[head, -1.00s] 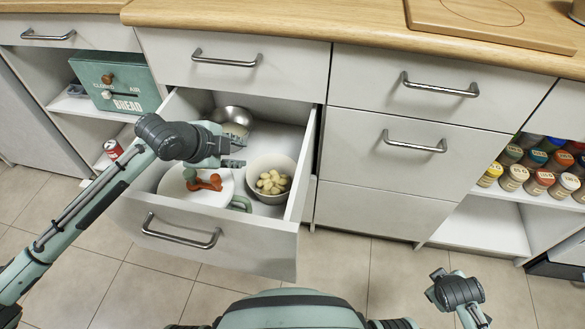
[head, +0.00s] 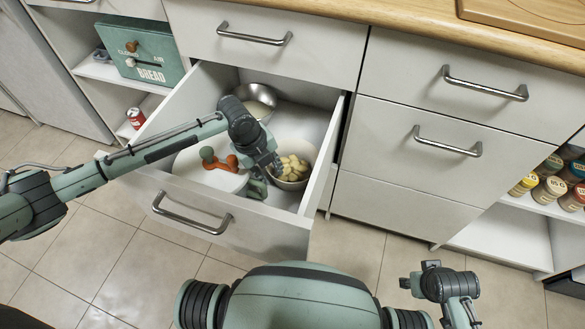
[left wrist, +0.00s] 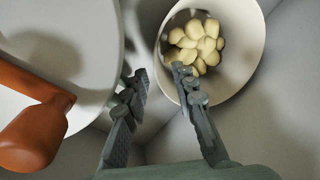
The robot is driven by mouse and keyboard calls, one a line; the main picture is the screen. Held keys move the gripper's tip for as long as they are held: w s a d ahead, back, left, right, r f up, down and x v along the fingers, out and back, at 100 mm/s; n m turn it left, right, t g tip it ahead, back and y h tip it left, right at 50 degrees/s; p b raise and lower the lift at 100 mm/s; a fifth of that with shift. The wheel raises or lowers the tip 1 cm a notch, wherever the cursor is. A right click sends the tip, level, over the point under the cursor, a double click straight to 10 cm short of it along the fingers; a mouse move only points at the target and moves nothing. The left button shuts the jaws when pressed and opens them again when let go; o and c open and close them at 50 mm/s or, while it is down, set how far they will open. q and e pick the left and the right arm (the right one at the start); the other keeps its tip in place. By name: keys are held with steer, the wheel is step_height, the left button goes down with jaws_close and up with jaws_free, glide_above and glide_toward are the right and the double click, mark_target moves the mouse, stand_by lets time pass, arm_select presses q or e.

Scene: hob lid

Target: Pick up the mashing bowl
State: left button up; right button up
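A pale round bowl (head: 304,163) holding several yellowish potato-like lumps (head: 291,168) stands at the right side of the open drawer. I take it as the mashing bowl; it also shows in the left wrist view (left wrist: 252,55). My left gripper (head: 270,172) points down at the bowl's left side and hides part of it. In the left wrist view the left gripper (left wrist: 161,78) is open with nothing between its fingers. One finger overlaps the bowl's near rim and the other is outside, to its left. Contact cannot be told. My right gripper (head: 412,284) is low at the right, away from the drawer.
Beside the bowl lies a white round item (head: 200,182) with an orange handle (head: 217,162). A metal bowl (head: 262,94) stands at the drawer's back. The drawer front (head: 165,205) and right wall (head: 320,175) enclose them. The worktop (head: 400,30) is above.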

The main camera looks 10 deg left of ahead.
arm_select(q)
steer(key=x, duration=0.3)
steer(key=shift+d+f, duration=0.15)
steer(key=shift+f, duration=0.15)
jaws_close()
steer(key=shift+r, duration=0.1)
